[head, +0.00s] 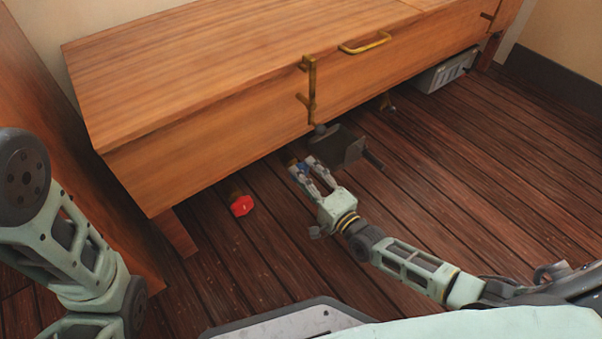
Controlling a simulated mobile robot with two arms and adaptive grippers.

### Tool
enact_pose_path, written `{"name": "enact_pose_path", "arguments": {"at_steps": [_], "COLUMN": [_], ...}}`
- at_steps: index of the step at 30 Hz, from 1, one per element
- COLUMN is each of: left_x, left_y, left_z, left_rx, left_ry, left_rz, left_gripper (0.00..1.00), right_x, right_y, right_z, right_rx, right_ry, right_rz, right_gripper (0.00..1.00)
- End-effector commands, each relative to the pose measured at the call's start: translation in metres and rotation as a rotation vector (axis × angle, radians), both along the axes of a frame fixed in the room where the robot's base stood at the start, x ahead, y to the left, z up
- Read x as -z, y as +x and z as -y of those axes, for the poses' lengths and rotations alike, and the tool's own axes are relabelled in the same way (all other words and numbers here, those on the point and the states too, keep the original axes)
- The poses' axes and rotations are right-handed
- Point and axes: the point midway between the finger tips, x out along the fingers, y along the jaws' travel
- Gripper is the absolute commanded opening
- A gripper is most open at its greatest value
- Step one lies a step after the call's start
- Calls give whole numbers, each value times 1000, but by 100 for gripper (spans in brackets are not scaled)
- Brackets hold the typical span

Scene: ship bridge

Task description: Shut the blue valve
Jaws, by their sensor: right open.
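The blue valve (304,168) shows only as a small patch of blue under the front edge of the wooden bench, mostly hidden by my right gripper. My right gripper (305,166) is open, with its fingertips at the blue patch, one on each side of it in the picture. I cannot tell whether the fingers touch it. A red valve (241,205) stands low near the floor, left of my right gripper and apart from it. My left arm comes in at the left edge; its gripper is out of view.
The wooden bench (215,75) overhangs the valves, with brass latch fittings (308,88) and a brass handle (364,43). A dark grey box-like thing (345,148) is close right of my right gripper. A grey vented box (446,73) sits under the bench. Floor at right is clear.

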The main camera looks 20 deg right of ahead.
Motion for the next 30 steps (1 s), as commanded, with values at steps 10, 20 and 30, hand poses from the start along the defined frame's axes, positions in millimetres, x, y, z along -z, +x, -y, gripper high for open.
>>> {"name": "enact_pose_path", "arguments": {"at_steps": [10, 20, 30], "left_x": [0, 0, 0], "left_y": [-1, -1, -1], "left_z": [0, 0, 0], "left_rx": [0, -1, 0], "left_ry": [1, 2, 2], "left_rz": [2, 3, 4], "left_gripper": [40, 40, 40], "right_x": [2, 1, 1], "right_y": [-69, -91, -91], "right_z": [26, 34, 34], "right_rx": [1, 2, 2], "right_ry": [-1, 0, 0], "right_rz": [-6, -3, -3], "right_gripper": [55, 55, 55]}}
